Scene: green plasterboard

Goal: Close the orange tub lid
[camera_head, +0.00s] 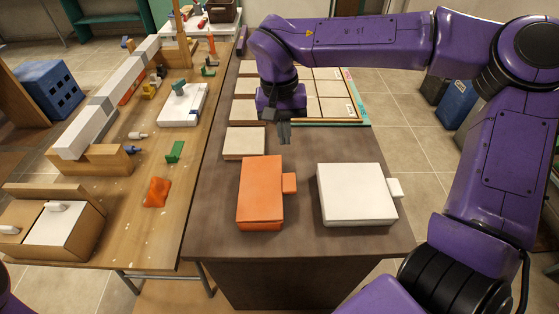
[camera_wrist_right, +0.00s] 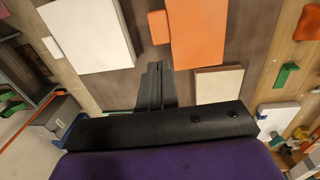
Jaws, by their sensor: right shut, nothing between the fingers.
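The orange tub (camera_head: 260,192) stands on the dark brown table, with a small orange tab (camera_head: 289,183) at its right side. Its lid looks flat across the top, with a thin seam along the front edge. In the right wrist view the tub (camera_wrist_right: 198,30) is at the top, its tab (camera_wrist_right: 158,28) to its left. My right gripper (camera_head: 285,138) is shut and empty, above the table behind the tub and apart from it. Its fingers (camera_wrist_right: 155,72) also show together in the right wrist view. My left gripper is out of view.
A white tub (camera_head: 355,194) with a white tab stands to the right of the orange one. A pale flat block (camera_head: 244,143) lies behind the orange tub, near a tray of pale tiles (camera_head: 335,103). A cluttered wooden workbench (camera_head: 140,215) runs along the left.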

